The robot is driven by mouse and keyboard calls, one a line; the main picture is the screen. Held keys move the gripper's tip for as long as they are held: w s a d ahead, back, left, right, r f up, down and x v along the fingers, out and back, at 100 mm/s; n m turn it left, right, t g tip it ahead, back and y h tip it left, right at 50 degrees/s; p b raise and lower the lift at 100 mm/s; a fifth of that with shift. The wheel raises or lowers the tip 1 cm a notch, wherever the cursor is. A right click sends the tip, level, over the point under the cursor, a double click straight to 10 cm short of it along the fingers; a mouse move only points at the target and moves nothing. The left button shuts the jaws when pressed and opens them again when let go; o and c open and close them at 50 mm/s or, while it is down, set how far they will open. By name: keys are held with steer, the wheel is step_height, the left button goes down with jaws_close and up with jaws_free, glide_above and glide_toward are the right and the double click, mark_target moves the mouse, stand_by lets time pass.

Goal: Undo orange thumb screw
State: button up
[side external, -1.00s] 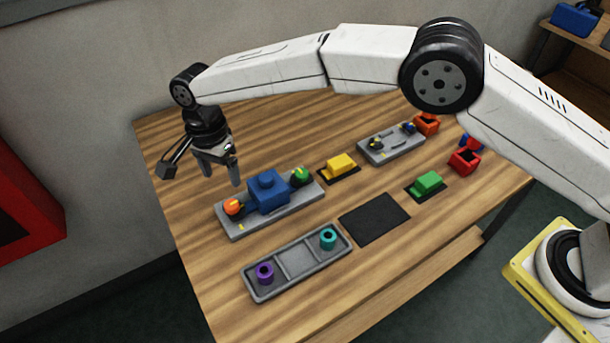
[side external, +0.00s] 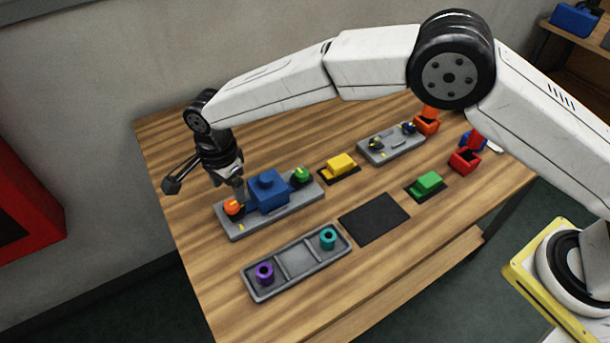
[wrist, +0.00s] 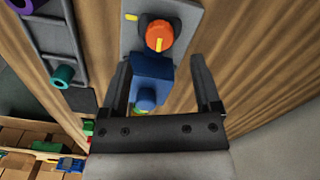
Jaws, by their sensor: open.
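The orange thumb screw (side external: 234,207) sits at the left end of a grey base plate (side external: 258,219). It also shows in the wrist view (wrist: 159,36), round with a yellow mark on top. A blue block (side external: 267,191) stands on the plate beside it, and a green thumb screw (side external: 300,176) is at the other end. My gripper (side external: 231,197) is just above and behind the orange screw in the side view. In the wrist view its two fingers (wrist: 165,72) are apart, with the blue block visible between them and the orange screw beyond the tips. Nothing is held.
A grey tray (side external: 281,268) with a purple ring (side external: 264,273) and a teal ring (side external: 328,239) lies in front. A black mat (side external: 374,219), yellow block (side external: 341,166), green block (side external: 428,185) and another grey plate (side external: 391,146) are to the right. Bare wood lies left of the plate.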

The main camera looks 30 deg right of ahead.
mark_target(232, 203)
steer(key=shift+f, duration=2.35)
jaws_close()
